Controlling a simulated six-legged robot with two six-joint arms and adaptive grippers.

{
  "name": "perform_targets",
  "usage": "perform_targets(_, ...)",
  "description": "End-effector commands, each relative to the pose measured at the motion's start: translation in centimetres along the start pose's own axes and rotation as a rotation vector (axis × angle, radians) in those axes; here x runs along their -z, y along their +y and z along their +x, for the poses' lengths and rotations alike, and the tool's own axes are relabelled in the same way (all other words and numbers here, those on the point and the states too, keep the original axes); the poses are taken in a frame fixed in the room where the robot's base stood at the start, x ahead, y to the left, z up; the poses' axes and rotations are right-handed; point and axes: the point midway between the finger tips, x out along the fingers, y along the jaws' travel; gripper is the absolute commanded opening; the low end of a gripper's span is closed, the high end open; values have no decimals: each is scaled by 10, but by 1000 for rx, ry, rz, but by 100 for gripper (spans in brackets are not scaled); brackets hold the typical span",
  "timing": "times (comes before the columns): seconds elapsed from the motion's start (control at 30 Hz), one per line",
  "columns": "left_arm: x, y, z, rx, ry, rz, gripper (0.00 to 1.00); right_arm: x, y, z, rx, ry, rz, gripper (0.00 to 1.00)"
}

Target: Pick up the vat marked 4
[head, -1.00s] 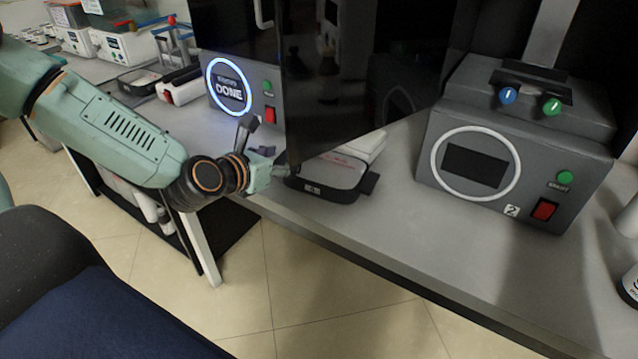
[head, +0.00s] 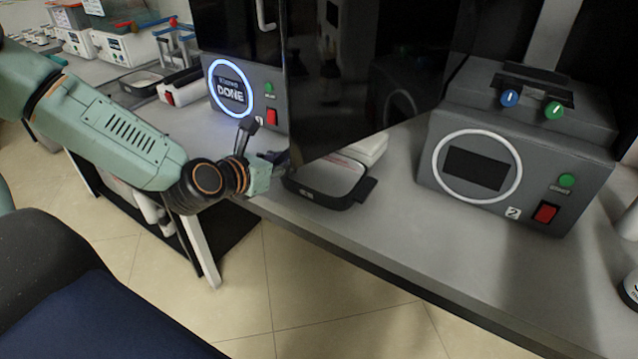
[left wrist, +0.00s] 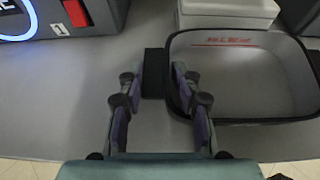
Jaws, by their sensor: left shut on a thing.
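A shallow vat with a black rim and pale inside (head: 330,182) is at the bench's front edge, right of the machine marked 1. Its small front label is too small to read. In the left wrist view the vat (left wrist: 250,121) fills the right side, with red writing behind its far part. My left gripper (head: 277,160) is at the vat's left end. In the left wrist view my left gripper (left wrist: 160,90) has its fingers on either side of the vat's black left tab and is shut on it. My right gripper is not in view.
A white block (head: 362,148) stands right behind the vat. A dark glossy panel (head: 370,80) hangs above it. Machine 1 (head: 247,92), reading DONE, is left; machine 2 (head: 520,165) is right. Bare bench lies between vat and machine 2.

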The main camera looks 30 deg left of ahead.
Motion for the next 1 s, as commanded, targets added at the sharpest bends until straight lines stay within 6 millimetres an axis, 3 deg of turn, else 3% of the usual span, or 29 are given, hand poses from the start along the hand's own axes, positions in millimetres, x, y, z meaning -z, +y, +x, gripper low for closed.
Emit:
perform_targets(0.03,8,-2,-1,7,20,-3,0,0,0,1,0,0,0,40)
perform_targets(0.5,3,-3,-3,9,19,-6,0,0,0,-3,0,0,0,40)
perform_targets(1.0,-73,-2,-31,5,6,-5,0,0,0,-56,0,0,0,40)
